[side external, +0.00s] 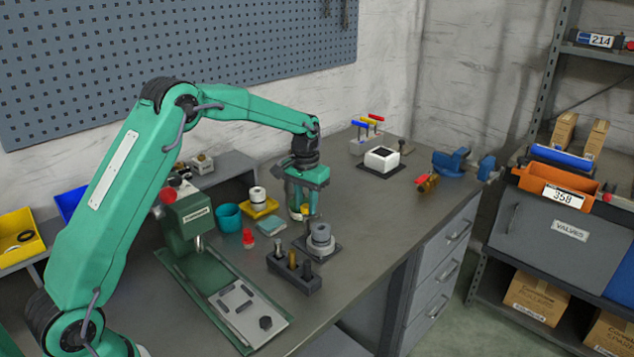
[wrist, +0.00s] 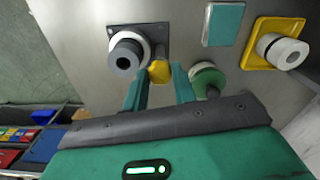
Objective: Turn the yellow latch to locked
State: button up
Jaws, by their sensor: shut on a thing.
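The yellow latch (wrist: 160,71) shows in the wrist view as a rounded yellow piece between my fingertips. It sits right beside a grey cylinder (wrist: 124,54) on a square plate. My gripper (wrist: 159,76) points down with one finger on each side of the latch and is shut on it. In the side view my gripper (side external: 303,211) is low over the bench, just behind the grey cylinder (side external: 320,238). Only a little yellow shows between the fingers there. The latch's base and any lock marks are hidden, so I cannot tell its turned position.
A green and white round part (wrist: 207,79) stands close to my right finger in the wrist view. A teal block (side external: 272,224), a yellow tray (side external: 261,208) and a dark peg holder (side external: 292,272) are near. The bench (side external: 375,225) is clear to the right.

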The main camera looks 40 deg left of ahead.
aim_at(306, 206)
jog(key=m, duration=0.5)
jog(key=shift+m, duration=0.3)
jog(key=m, duration=0.5)
jog(key=shift+m, duration=0.3)
jog(key=o, duration=1)
jog(key=shift+r, duration=3.95)
